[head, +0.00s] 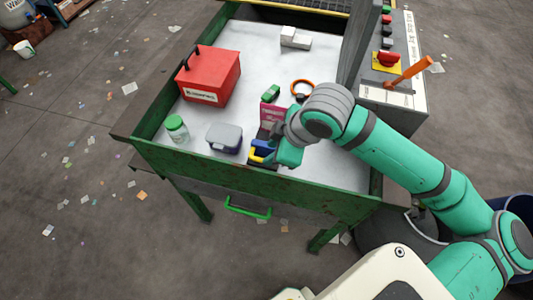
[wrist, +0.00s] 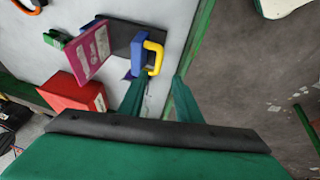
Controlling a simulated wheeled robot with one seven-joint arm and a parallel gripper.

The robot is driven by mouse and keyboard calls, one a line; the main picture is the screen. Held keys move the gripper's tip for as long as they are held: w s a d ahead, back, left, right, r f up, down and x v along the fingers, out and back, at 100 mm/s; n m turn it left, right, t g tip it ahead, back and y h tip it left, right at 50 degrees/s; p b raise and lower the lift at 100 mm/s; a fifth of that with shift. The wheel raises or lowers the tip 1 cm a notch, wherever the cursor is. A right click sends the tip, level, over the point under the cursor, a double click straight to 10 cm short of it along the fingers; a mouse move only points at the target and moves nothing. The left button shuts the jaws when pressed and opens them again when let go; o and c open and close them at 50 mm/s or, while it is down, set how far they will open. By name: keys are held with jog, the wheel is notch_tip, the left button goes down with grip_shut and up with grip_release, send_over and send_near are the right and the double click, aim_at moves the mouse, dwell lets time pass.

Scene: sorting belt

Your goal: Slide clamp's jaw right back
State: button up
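The clamp has a dark grey base, a blue jaw block and a yellow loop handle. In the head view its blue and yellow jaw (head: 261,152) is near the table's front edge, partly covered by my gripper (head: 284,154). In the wrist view the blue jaw (wrist: 138,52) and yellow handle (wrist: 157,55) lie just beyond the tips of my gripper (wrist: 161,80). Its two green fingers are apart, with nothing clearly held between them. A pink box (wrist: 91,52) stands against the dark base; it also shows in the head view (head: 269,115). Contact with the handle cannot be told.
A grey-lidded container (head: 224,137), a jar with green lid (head: 177,129) and a red toolbox (head: 208,77) stand to the left. A green block (head: 271,92) and orange ring (head: 303,87) lie behind. The table's green rim (head: 240,180) is close in front.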

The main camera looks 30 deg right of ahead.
jog(key=shift+v, duration=1.35)
